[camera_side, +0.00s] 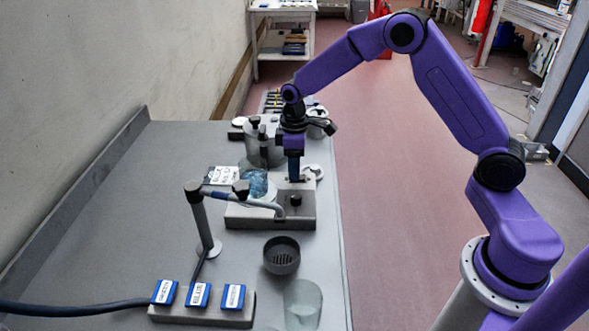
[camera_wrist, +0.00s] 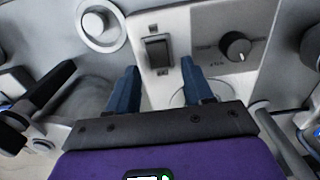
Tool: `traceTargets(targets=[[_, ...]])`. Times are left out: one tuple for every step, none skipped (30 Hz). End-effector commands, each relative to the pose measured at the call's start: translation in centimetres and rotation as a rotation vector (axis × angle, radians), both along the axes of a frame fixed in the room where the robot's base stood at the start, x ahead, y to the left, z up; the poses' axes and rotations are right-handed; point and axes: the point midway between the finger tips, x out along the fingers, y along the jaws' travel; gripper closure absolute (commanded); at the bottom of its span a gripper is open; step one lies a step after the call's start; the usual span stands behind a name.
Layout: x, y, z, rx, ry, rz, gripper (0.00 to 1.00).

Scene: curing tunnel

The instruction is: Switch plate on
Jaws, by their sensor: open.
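The plate (camera_side: 240,217) is a low pale box on the bench, with a black knob (camera_side: 296,200) on its right part. A beaker (camera_side: 255,183) with blue contents stands on its left part. In the wrist view, a dark rocker switch (camera_wrist: 158,52) and the same kind of round black knob (camera_wrist: 236,45) sit on the pale panel (camera_wrist: 200,22). My gripper (camera_side: 294,178) points down over the plate's right part. In the wrist view my gripper (camera_wrist: 159,66) is open and empty, its two blue fingers either side of the switch's near end. Contact and the rocker's position cannot be told.
A bent stand arm (camera_side: 197,215) reaches towards the plate from the left. More apparatus (camera_side: 262,140) stands behind. The left bench is largely clear.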

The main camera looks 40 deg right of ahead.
Motion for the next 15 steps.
traceTargets(targets=[[0.0, -0.1, -0.7, -0.001, 0.003, -0.001, 0.49], [0.0, 0.0, -0.9, -0.001, 0.002, -0.001, 0.49], [0.0, 0.0, -1.2, -0.001, 0.001, -0.001, 0.49], [0.0, 0.0, -1.4, -0.001, 0.001, 0.0, 0.49], [0.0, 0.0, -1.6, -0.001, 0.001, 0.0, 0.49], [0.0, 0.0, -1.8, -0.001, 0.001, 0.0, 0.49], [0.0, 0.0, -1.8, 0.0, 0.0, 0.0, 0.49], [0.0, 0.0, -1.9, 0.0, 0.0, 0.0, 0.49], [0.0, 0.0, -2.0, 0.0, 0.0, 0.0, 0.49], [0.0, 0.0, -2.0, 0.0, 0.0, 0.0, 0.49], [0.0, 0.0, -2.0, 0.001, -0.001, 0.0, 0.49], [0.0, 0.0, -2.0, 0.001, -0.001, 0.0, 0.49], [0.0, 0.0, -2.0, 0.001, -0.001, 0.0, 0.49], [0.0, 0.0, -2.0, 0.001, -0.001, 0.0, 0.49], [0.0, 0.0, -2.0, 0.001, -0.001, 0.0, 0.49]])
